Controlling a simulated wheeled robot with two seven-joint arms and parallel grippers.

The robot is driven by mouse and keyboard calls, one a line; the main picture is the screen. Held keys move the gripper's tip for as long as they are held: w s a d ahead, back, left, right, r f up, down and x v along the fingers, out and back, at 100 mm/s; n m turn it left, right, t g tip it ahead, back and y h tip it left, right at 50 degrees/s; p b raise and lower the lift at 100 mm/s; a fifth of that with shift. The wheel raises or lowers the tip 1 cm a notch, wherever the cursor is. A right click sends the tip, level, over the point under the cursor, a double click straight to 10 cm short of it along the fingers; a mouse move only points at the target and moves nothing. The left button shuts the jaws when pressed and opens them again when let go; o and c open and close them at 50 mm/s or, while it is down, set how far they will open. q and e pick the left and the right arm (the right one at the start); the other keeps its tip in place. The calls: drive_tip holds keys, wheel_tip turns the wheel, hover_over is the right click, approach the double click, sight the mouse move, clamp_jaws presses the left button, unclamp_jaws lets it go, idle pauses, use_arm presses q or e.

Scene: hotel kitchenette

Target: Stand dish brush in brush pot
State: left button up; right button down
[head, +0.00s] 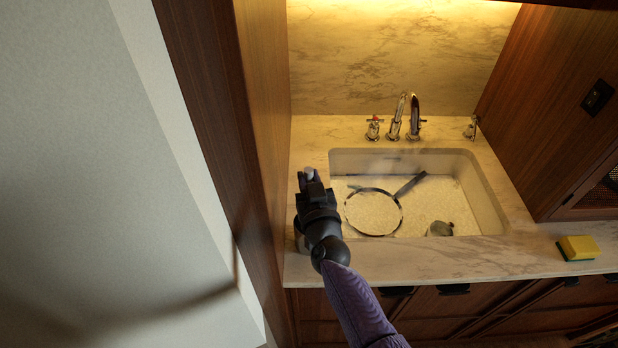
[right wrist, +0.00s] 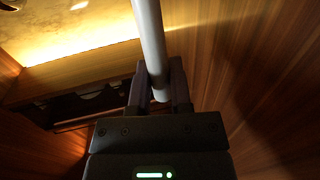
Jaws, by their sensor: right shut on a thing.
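My right gripper (head: 309,184) is over the counter, left of the sink. It is shut on a pale rod, the dish brush (head: 308,172), whose end just shows at the fingertips. In the right wrist view the brush (right wrist: 152,40) is a smooth light-grey rod between the two fingers (right wrist: 160,92), running up out of the picture; its bristles do not show. I cannot make out the brush pot; my gripper and arm cover part of the counter left of the sink. My left gripper is not in view.
The sink (head: 480,190) holds a round pan (head: 373,212) with a dark handle and a small greyish object (head: 440,229). Taps (head: 396,120) stand behind it. A yellow-green sponge (head: 577,248) lies on the right counter. A wooden panel (head: 262,120) closes off the left side.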

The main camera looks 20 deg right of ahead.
drive_tip(key=shift+c, duration=2.3)
unclamp_jaws()
drive_tip(key=s, duration=1)
drive_tip(key=shift+a+p, duration=0.35)
drive_tip(key=shift+p, duration=0.1)
